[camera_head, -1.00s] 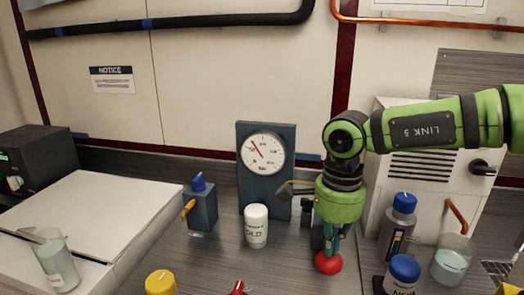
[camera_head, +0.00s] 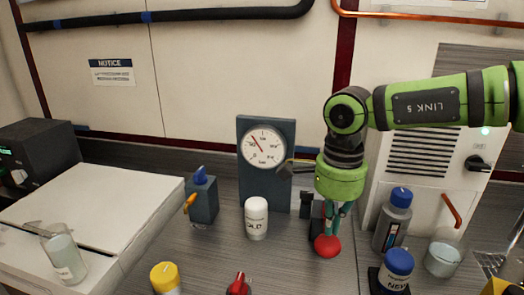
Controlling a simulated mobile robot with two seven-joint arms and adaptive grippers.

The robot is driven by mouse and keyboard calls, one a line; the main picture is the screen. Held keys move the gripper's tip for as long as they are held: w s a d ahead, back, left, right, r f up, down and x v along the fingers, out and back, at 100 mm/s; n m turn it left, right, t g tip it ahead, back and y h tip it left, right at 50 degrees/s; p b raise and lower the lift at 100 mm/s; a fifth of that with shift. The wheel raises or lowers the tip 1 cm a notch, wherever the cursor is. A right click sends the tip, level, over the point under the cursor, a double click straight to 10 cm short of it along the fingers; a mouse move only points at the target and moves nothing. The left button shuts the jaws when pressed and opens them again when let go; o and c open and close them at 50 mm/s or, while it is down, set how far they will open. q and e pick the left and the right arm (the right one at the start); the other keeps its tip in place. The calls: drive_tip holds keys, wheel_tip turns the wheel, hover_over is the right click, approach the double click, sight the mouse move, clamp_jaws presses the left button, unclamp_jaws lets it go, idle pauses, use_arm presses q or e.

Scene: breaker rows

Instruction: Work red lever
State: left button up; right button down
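The red lever shows as a round red knob (camera_head: 327,245) in the head view, right of centre, in front of the gauge panel. Its stem is mostly hidden behind my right gripper. My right gripper (camera_head: 331,226) points down from the green arm, with its teal fingers closed at the top of the knob. The far finger is partly hidden. A dark block stands just behind the fingers. My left gripper is not in view.
A round gauge (camera_head: 263,146) stands behind. A white bottle (camera_head: 256,217) and a blue-topped valve block (camera_head: 202,200) are to the left. A grey bottle (camera_head: 393,222), a blue-lidded jar (camera_head: 396,268) and a beaker (camera_head: 443,258) crowd the right. A yellow-lidded jar (camera_head: 165,277) is in front.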

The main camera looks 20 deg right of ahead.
sight(329, 239)
drive_tip(key=shift+s+f+b, duration=0.1)
drive_tip(key=shift+f+b, duration=2.45)
drive_tip(key=shift+f, duration=0.4)
drive_tip(key=shift+r, duration=0.1)
drive_tip(key=shift+r+p, duration=0.65)
drive_tip(key=shift+r, duration=0.1)
drive_tip(key=shift+r+p, duration=1.45)
drive_tip(key=shift+r, duration=0.6)
drive_tip(key=shift+r+p, duration=1.85)
drive_tip(key=shift+r, duration=0.7)
